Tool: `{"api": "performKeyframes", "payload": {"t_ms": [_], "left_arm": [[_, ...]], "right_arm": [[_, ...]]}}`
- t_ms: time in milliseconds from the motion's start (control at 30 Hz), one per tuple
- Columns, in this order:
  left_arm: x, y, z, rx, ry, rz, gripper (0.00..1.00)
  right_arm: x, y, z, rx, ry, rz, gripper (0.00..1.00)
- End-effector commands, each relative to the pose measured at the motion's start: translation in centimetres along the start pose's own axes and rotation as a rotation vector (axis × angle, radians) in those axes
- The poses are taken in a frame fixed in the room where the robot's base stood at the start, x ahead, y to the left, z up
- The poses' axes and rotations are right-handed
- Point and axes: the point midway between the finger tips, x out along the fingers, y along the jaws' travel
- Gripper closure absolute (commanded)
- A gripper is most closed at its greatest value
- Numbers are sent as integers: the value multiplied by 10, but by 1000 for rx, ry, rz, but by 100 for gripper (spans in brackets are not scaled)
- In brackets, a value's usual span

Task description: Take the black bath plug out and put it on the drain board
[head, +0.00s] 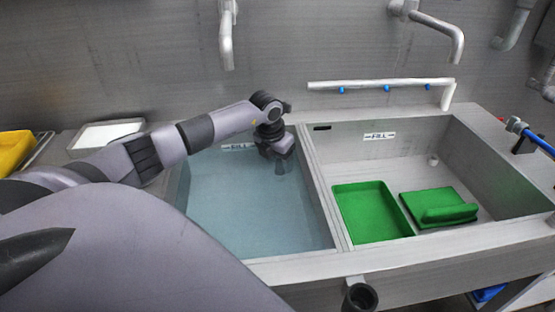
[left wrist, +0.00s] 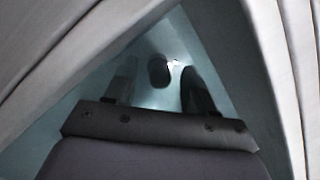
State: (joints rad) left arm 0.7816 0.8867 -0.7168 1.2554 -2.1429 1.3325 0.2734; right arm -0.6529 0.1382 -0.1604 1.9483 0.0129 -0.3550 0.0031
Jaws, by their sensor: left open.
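My left gripper (head: 283,165) reaches down into the left basin (head: 250,225), which holds bluish water. In the left wrist view the gripper (left wrist: 160,88) is open, its two fingers apart. A dark rounded thing, likely the black bath plug (left wrist: 158,70), shows between and beyond the fingers. I cannot tell whether they touch it. In the head view the plug cannot be made out. A flat metal surface, likely the drain board (head: 60,145), lies left of the basin, partly hidden by my arm. My right gripper is not in view.
The right basin (head: 450,150) holds a green tray (head: 372,212) and a green block-like thing (head: 438,206). A white tray (head: 104,134) and a yellow thing (head: 14,150) lie at the left. A divider separates the basins; taps hang from the back wall.

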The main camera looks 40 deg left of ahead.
Motion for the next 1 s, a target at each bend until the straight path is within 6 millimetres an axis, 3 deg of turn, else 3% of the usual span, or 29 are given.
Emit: {"api": "performKeyframes", "payload": {"t_ms": [467,567,633,667,1000], "left_arm": [[9,0,0,0,-1,0,46],[9,0,0,0,-1,0,72],[9,0,0,0,-1,0,94],[9,0,0,0,-1,0,100],[7,0,1,0,-1,0,100]], "right_arm": [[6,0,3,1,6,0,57],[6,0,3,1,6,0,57],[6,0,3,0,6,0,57],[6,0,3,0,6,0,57],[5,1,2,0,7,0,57]]}}
